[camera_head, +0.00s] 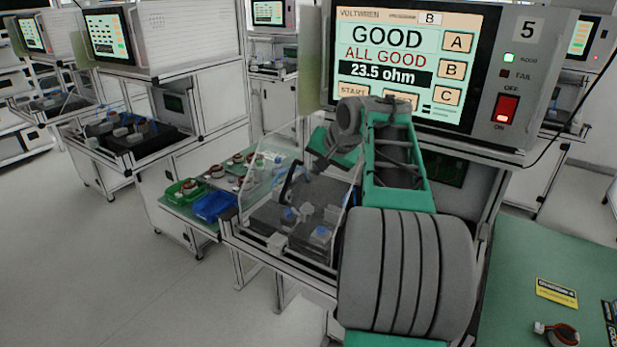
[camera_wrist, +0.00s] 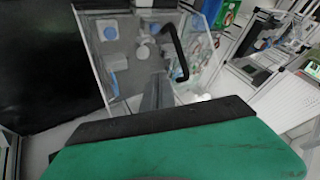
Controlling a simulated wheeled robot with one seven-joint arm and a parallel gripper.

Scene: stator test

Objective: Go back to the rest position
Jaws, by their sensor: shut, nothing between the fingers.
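My gripper (camera_wrist: 157,84) is shut and empty in the wrist view. Its narrow grey fingers point toward the test fixture (camera_wrist: 118,62), which has blue round parts and a clear cover. A bent black handle (camera_wrist: 178,45) stands just to the right of the fingertips; I cannot tell whether they touch. In the head view my arm reaches over the fixture of station 5, and the gripper is small and partly blurred against the clear cover (camera_head: 345,215). The tester screen (camera_head: 400,60) reads GOOD, ALL GOOD, 23.5 ohm. The green lamp (camera_head: 508,58) beside it is lit.
A green bin (camera_head: 184,192) and a blue bin (camera_head: 213,208) stand left of the fixture, near several stators. A green table (camera_head: 555,255) at right holds a yellow label (camera_head: 557,292) and a stator (camera_head: 556,335). Other test stations stand behind; the left floor is clear.

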